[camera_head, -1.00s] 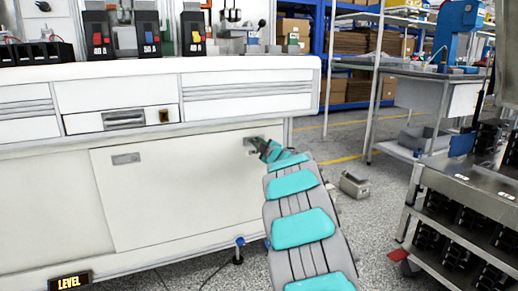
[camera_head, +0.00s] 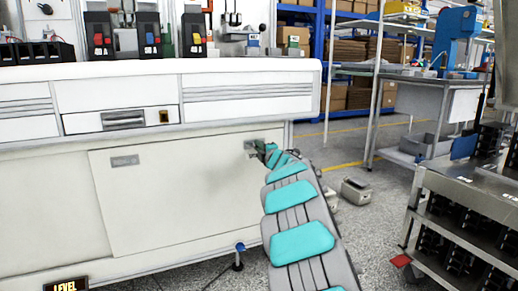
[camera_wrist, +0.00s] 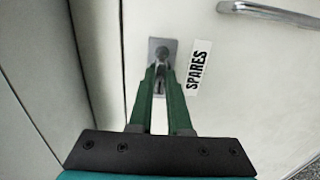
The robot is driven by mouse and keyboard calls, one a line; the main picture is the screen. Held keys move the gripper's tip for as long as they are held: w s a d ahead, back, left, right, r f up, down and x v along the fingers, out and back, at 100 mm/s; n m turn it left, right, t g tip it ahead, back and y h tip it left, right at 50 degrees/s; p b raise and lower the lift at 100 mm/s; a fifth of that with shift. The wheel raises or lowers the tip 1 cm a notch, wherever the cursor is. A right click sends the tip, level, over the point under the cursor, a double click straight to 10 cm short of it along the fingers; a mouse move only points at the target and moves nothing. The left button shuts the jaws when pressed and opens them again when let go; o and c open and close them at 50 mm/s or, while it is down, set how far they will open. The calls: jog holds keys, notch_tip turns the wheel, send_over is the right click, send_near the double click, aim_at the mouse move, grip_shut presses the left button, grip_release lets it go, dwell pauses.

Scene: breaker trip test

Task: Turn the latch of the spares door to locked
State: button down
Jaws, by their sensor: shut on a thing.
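The spares door (camera_head: 180,195) is the pale cabinet panel below the bench, and it looks closed. Its latch (camera_wrist: 162,53) sits on a small grey metal plate beside the "SPARES" label (camera_wrist: 198,67) in the wrist view. My gripper (camera_wrist: 161,75) has its two green fingers converging on the latch and is shut on it. The fingers cover much of the latch, so its exact turn angle is hard to tell. In the head view my gripper (camera_head: 263,147) meets the door at its upper right corner.
A metal handle (camera_wrist: 275,13) is on the door, away from the latch. A bench (camera_head: 200,125) with drawers and breakers overhangs the door. A grey box (camera_head: 357,191) lies on the floor to the right. A metal cart (camera_head: 465,190) stands at the far right.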

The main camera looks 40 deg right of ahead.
jog(key=shift+f, duration=0.1)
jog(key=c, duration=0.9)
grip_release()
jog(key=shift+o, duration=0.2)
jog(key=v, duration=0.7)
jog(key=shift+s+p, duration=0.3)
jog(key=shift+s, duration=0.1)
